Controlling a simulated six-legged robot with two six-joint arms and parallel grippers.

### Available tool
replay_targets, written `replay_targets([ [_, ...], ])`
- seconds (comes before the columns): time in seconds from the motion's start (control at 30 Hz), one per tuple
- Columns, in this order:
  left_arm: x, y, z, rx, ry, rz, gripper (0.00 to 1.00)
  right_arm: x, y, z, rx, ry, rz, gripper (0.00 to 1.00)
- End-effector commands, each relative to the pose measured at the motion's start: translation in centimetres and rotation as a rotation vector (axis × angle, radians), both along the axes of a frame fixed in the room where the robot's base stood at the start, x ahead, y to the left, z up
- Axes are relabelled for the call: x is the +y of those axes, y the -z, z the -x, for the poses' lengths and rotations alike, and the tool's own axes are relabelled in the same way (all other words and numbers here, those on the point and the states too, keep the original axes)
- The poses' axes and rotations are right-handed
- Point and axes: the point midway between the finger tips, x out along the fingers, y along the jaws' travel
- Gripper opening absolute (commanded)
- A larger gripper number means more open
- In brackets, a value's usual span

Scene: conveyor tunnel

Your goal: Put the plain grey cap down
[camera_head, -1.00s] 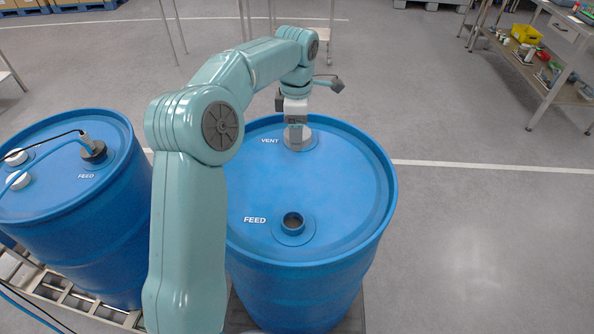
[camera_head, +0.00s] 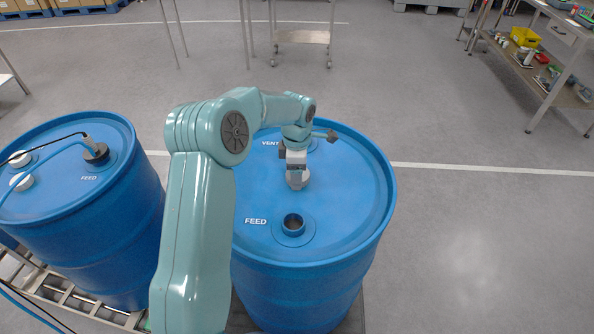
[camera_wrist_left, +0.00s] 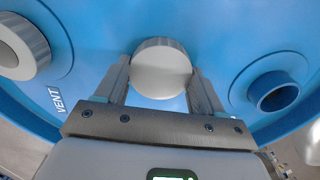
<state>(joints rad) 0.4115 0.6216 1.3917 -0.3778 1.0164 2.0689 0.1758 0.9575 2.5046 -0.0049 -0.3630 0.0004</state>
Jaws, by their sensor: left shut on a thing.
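My left gripper (camera_head: 296,184) is shut on the plain grey cap (camera_wrist_left: 160,68), a round light-grey disc between its two fingers in the wrist view. In the head view the cap (camera_head: 304,178) is mostly hidden by the gripper. It is over the blue drum lid (camera_head: 346,190), between the VENT and FEED ports. I cannot tell whether it touches the lid. The FEED port (camera_head: 293,223) is an open blue neck and shows at right in the wrist view (camera_wrist_left: 275,92). A grey ribbed cap (camera_wrist_left: 20,46) sits at the VENT port. My right gripper is not in view.
A second blue drum (camera_head: 80,220) stands at left, with a hose and a cable at its FEED port (camera_head: 95,150) and white caps. A roller conveyor (camera_head: 70,292) runs beneath it. The lid's right side is clear. A shelf unit (camera_head: 545,65) stands far right.

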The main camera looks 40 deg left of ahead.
Motion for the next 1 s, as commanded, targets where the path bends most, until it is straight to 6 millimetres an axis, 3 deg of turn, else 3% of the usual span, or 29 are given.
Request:
replay_targets([
  [0.17,0.0,0.6,0.0,0.000,0.000,0.000,0.26,0.0,0.6,0.0,0.000,0.000,0.000,0.00],
  [0.2,0.0,0.4,0.0,0.000,0.000,0.000,0.78,0.0,0.4,0.0,0.000,0.000,0.000,0.00],
  [0.27,0.0,0.4,0.0,0.000,0.000,0.000,0.94,0.0,0.4,0.0,0.000,0.000,0.000,0.00],
  [0.5,0.0,0.4,0.0,0.001,0.000,0.001,0.94,0.0,0.4,0.0,0.000,0.000,0.000,0.00],
  [0.67,0.0,-0.7,-0.1,-0.003,0.000,-0.001,0.94,0.0,0.1,0.0,0.000,0.000,0.000,0.00],
  [1.0,0.0,-8.4,-0.1,-0.005,0.000,-0.002,0.94,0.0,0.7,0.0,0.000,0.000,0.000,0.00],
])
